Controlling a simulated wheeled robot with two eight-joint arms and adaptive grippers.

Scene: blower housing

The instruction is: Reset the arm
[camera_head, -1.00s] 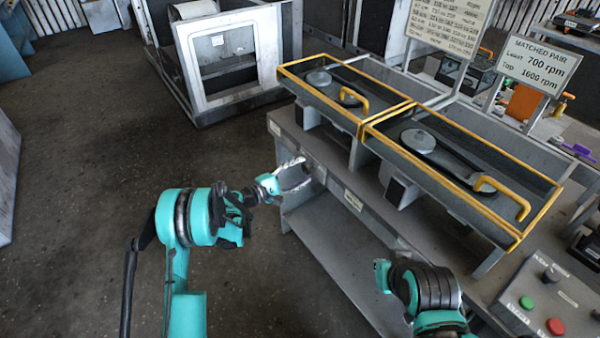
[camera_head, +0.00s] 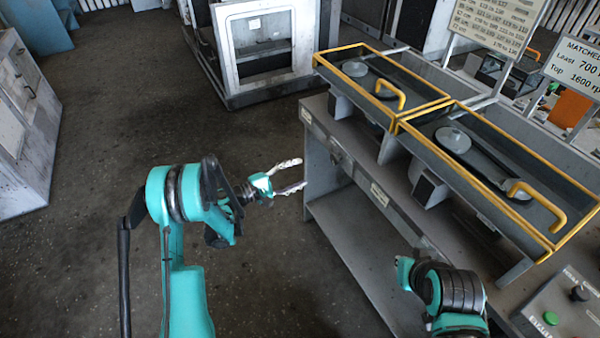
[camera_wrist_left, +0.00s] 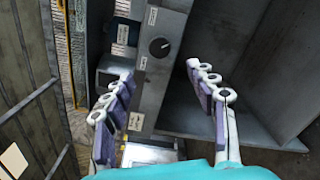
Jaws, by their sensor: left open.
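My left gripper (camera_head: 292,176) is open and empty in the head view, held over the floor just left of the grey workbench (camera_head: 380,200). Its two fingers point right, apart from the bench. In the left wrist view the left gripper (camera_wrist_left: 165,95) shows its two fingers spread wide with nothing between them. Beyond them is a grey panel with a black knob (camera_wrist_left: 159,46). My right arm (camera_head: 445,290) shows at the lower right, over the bench front; its gripper is not visible.
A control box with a green button (camera_head: 551,318) is at the lower right. A white-framed machine (camera_head: 265,45) stands behind, a grey cabinet (camera_head: 25,130) at left. The floor between is clear.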

